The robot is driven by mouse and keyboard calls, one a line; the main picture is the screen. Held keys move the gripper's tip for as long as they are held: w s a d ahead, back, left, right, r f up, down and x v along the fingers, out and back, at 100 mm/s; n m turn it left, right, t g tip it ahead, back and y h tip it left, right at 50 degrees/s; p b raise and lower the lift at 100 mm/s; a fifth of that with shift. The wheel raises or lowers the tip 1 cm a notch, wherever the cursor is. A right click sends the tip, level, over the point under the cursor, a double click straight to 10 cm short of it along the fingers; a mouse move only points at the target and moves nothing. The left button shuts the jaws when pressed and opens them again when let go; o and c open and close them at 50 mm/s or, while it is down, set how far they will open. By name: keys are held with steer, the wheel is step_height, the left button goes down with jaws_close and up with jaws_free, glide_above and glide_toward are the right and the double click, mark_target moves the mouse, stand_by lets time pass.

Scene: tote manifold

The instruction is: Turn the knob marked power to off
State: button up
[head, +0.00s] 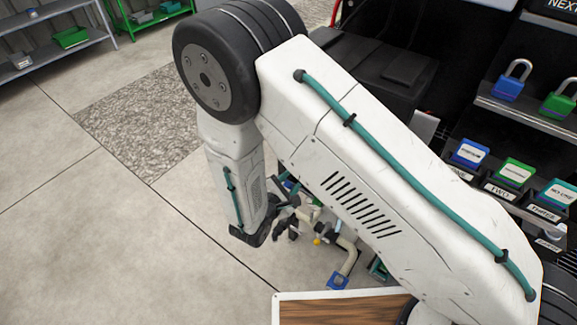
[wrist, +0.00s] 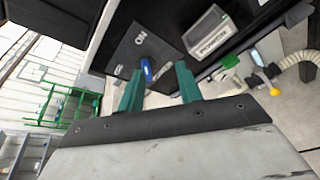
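In the wrist view a small blue knob (wrist: 147,70) sits on a dark panel (wrist: 158,42). The panel has a white ON mark above the knob and another mark at its left, too blurred to read. In the head view my white arm covers much of the middle, and the knob is not visible.
Pipes with a yellow knob (wrist: 275,92) lie right of my gripper. In the head view, blue and green padlocks (head: 508,82) sit on shelves at the right. A wood-topped surface (head: 340,308) is at the bottom. The floor at left is clear.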

steer(key=w+f+t+y, duration=0.1)
steer(key=w+f, duration=0.1)
steer(key=w, duration=0.6)
steer(key=shift+w+f+y, duration=0.25)
steer(key=shift+y, duration=0.15)
steer(key=shift+c, duration=0.2)
jaws_close()
